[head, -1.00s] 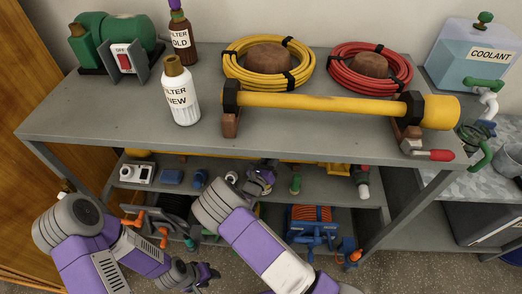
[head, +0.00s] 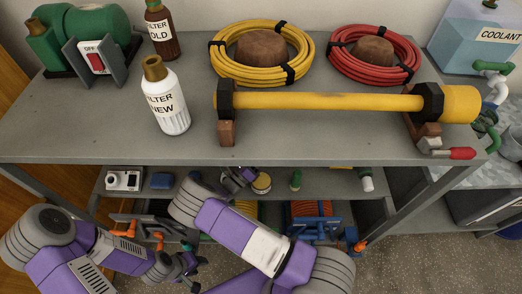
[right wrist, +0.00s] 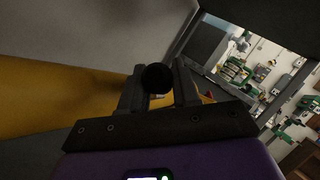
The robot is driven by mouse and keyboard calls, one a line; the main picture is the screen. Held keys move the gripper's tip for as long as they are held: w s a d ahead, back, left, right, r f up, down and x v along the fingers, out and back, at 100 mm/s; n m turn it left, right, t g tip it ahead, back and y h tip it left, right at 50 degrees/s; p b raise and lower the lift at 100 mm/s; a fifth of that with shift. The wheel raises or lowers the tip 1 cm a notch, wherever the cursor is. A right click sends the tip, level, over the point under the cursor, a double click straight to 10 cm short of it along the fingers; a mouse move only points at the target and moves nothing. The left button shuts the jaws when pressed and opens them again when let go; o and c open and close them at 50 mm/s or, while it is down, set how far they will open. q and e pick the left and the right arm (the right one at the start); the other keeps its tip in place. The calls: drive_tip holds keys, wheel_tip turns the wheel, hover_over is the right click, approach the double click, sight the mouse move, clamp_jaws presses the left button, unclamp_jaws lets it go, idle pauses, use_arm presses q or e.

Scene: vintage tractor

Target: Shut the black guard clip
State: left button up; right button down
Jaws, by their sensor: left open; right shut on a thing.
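My right gripper (right wrist: 158,90) holds a round black knob (right wrist: 158,77) between its fingers in the right wrist view. A big yellow cylinder surface (right wrist: 60,100) lies just beyond, to the left. I cannot tell for sure whether the knob is part of the black guard clip. In the head view my right gripper (head: 239,180) reaches in below the tabletop's front edge and what it holds does not show. My left gripper (head: 185,267) is open and empty, low in front of the bench.
The grey tabletop (head: 290,145) overhangs the right gripper. On it are a yellow shaft (head: 330,102) on stands, yellow (head: 228,72) and red (head: 345,70) coils, and filter bottles. The shelf below holds a camera (head: 124,180), a tin (head: 262,184) and other small items.

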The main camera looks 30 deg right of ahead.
drive_tip(key=shift+f, duration=0.1)
idle(0.3)
drive_tip(key=c, duration=0.9)
unclamp_jaws()
drive_tip(key=p+v, duration=0.1)
drive_tip(key=v, duration=0.6)
drive_tip(key=shift+a, duration=0.25)
drive_tip(key=shift+s+f, duration=0.1)
drive_tip(key=shift+f, duration=0.05)
